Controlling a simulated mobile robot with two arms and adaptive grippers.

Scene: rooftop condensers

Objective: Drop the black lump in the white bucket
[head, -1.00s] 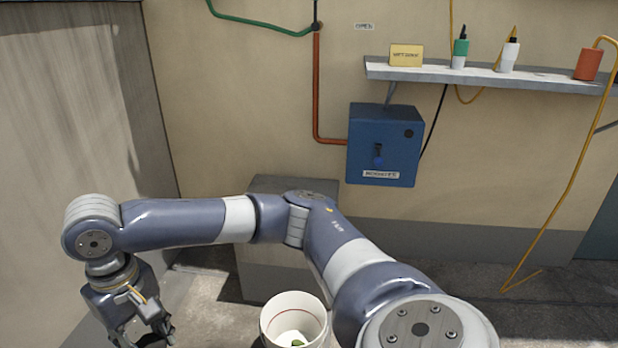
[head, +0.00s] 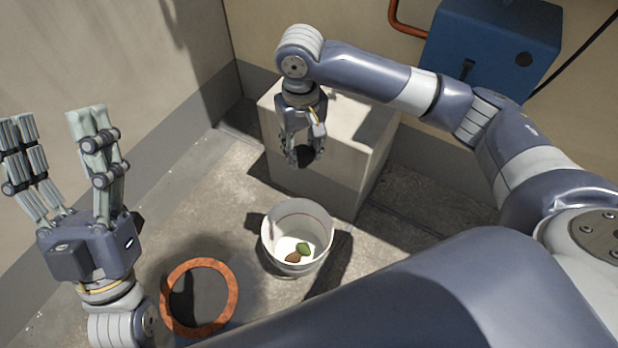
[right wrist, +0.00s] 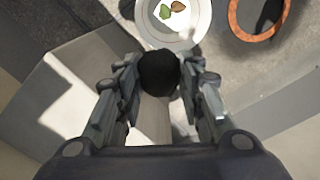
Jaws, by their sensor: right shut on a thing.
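The black lump (right wrist: 158,73) is held between the fingers of my right gripper (right wrist: 158,85) in the right wrist view. In the head view my right gripper (head: 303,157) points down in front of the grey block, and the lump (head: 305,155) shows dark between its fingertips. The white bucket (head: 270,240) stands on the floor below and in front of this gripper. It holds a green and a brown leaf-like thing on a white patch. The bucket also shows at the top of the right wrist view (right wrist: 203,18). My left gripper (head: 60,135) is raised at the left, open and empty.
An orange ring (head: 231,300) lies on the floor left of the bucket, around a dark area. A pale grey block (head: 335,165) stands behind the bucket. A blue box (head: 490,45) hangs on the wall with an orange pipe (head: 397,22).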

